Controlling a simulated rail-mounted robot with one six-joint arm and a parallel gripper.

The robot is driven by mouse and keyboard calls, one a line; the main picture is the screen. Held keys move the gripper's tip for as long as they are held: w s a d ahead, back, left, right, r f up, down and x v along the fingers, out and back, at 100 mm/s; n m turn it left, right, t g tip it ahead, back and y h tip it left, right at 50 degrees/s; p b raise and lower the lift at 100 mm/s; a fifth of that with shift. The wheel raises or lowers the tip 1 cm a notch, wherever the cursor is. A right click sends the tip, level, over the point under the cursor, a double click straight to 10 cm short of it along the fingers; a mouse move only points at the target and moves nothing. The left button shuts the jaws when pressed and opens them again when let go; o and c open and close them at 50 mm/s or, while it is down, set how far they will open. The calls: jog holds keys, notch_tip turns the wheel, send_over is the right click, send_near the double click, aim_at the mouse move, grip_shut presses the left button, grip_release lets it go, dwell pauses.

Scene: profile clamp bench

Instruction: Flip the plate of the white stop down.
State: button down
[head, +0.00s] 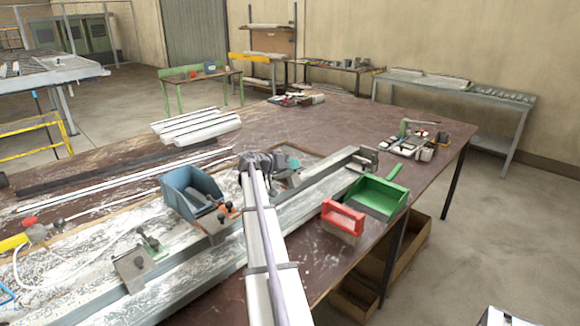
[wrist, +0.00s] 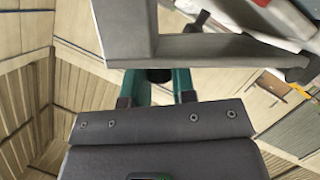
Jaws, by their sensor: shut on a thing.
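My gripper (wrist: 159,88) shows in the wrist view with two teal fingers a little apart. A pale grey-white plate (wrist: 205,46) with an upright side lies across the fingertips and hides them; it looks like the plate of the white stop, and the fingers appear shut on it. A dark round part (wrist: 159,75) shows between the fingers. In the head view my gripper (head: 291,178) is low over the bench beside the long metal rail (head: 325,183). My arm hides part of this area, and I cannot make out the plate's tilt there.
A blue bin (head: 190,190) stands left of my arm. White profiles (head: 195,126) lie behind.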

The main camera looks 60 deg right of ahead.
jog(key=c, duration=1)
grip_release()
jog(key=shift+o, duration=0.2)
jog(key=shift+r, duration=0.1)
jog(key=p+v, duration=0.3)
jog(key=v, duration=0.7)
jog(key=shift+a, duration=0.4)
jog(key=shift+w, duration=0.1)
